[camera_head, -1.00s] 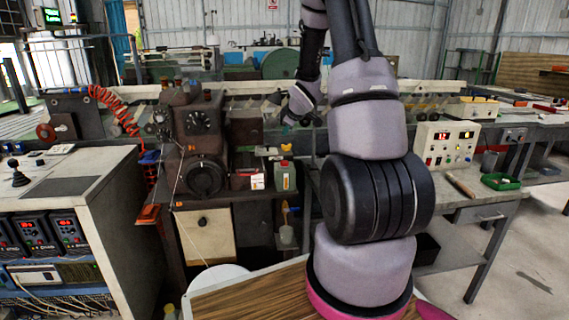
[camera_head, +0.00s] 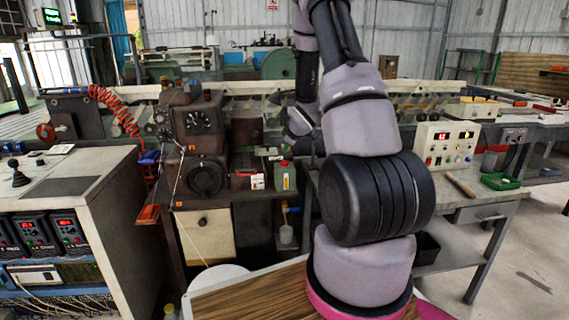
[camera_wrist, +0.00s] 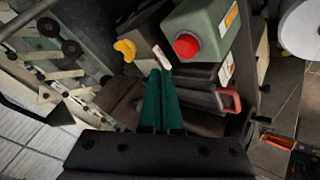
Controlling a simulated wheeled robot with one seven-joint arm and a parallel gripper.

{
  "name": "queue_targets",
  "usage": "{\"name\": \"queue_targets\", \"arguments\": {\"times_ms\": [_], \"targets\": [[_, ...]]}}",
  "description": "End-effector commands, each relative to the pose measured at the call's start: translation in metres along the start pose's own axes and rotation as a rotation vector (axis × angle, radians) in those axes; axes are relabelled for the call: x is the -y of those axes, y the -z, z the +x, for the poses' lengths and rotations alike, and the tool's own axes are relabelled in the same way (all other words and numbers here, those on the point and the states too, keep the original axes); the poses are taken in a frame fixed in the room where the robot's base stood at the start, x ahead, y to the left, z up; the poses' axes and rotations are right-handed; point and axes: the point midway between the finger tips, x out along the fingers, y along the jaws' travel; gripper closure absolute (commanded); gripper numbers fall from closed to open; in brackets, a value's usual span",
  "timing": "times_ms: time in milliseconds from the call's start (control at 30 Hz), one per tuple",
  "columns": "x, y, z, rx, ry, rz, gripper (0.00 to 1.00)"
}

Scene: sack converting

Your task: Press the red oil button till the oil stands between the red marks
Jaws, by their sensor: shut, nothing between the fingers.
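My gripper (camera_wrist: 160,78) shows in the wrist view with its two green fingers together and nothing between them. A red button marked for oil, an oil level and red marks are not clearly readable in either view. In the head view my arm partly hides the gripper.
A yellow part (camera_wrist: 125,49) and a red handle (camera_wrist: 230,99) lie near the fingers. The dark machine (camera_head: 200,130) fills the middle left. A control box (camera_head: 447,145) with small lights and a green tray (camera_head: 500,181) stand on the right bench.

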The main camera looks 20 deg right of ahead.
Motion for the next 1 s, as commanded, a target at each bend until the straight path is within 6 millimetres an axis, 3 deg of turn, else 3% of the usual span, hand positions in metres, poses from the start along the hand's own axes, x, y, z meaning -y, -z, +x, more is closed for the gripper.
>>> {"name": "queue_targets", "arguments": {"times_ms": [300,1000], "targets": [[0.013,-0.012,0.017,0.0,0.001,0.0,1.0],[0.013,-0.013,0.018,0.0,0.0,0.0,1.0]]}}
